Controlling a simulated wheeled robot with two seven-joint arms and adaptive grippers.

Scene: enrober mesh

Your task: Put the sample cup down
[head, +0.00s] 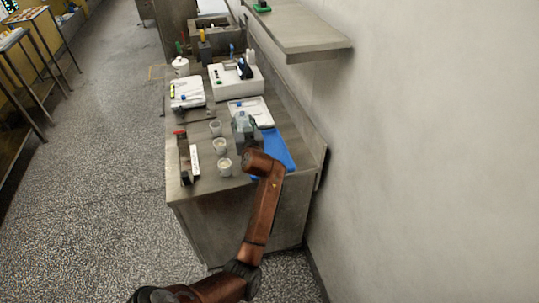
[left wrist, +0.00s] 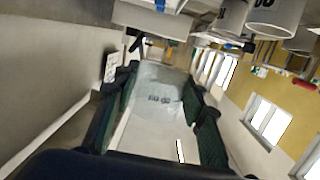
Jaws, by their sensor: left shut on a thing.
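The sample cup (left wrist: 158,98) is pale with small dark marks on its side. In the left wrist view it sits between the two dark green finger pads of my left gripper (left wrist: 160,112), which is shut on it. In the head view my left gripper (head: 243,128) is over the right part of the bench, by the blue mat (head: 280,152); the held cup is hidden or too small to make out there. I cannot tell whether its base touches anything. My right gripper is not in view.
A dark stand with a white label (head: 194,158) is further left. A white tray (head: 262,113) and a white device (head: 232,86) lie behind. A wall and shelf (head: 300,38) bound the right side.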

